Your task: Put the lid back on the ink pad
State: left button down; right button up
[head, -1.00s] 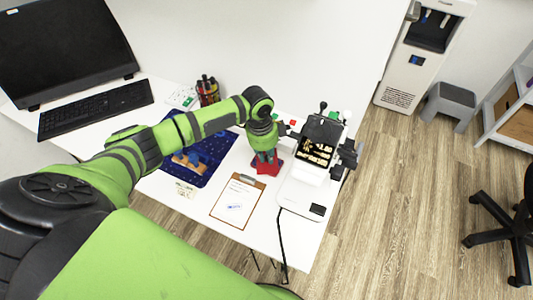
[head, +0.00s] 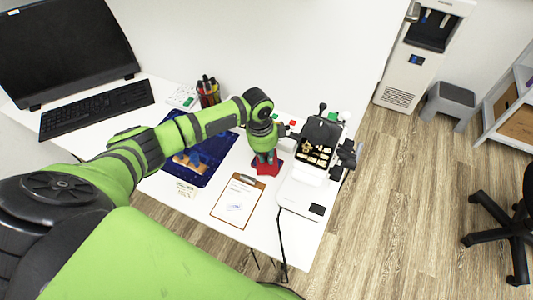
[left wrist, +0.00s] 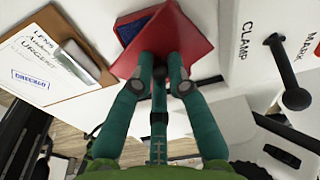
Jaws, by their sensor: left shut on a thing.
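The red lid (left wrist: 192,38) is between the fingertips of my left gripper (left wrist: 160,68), which is shut on it in the left wrist view. The dark blue ink pad (left wrist: 130,28) shows in part beside the lid, at its upper left; the rest of it is hidden. I cannot tell whether the lid touches the pad. In the head view my left gripper (head: 265,158) points down over the white table, with the red lid (head: 268,169) low at its tips. My right gripper is not in view.
A clipboard (head: 236,202) lies left of the gripper, near the front edge. A machine with a black head (head: 319,132) and white base (head: 297,197) stands close on the right. A blue mat (head: 213,150), pen holder (head: 208,92) and keyboard (head: 95,108) are further left.

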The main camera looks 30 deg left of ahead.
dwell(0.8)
pick_arm(q)
jog(key=c, duration=0.7)
grip_release()
jog(key=shift+o, duration=0.2)
jog(key=shift+p, duration=0.3)
jog(key=shift+r+p, duration=3.5)
jog(key=shift+p, duration=0.1)
grip_shut()
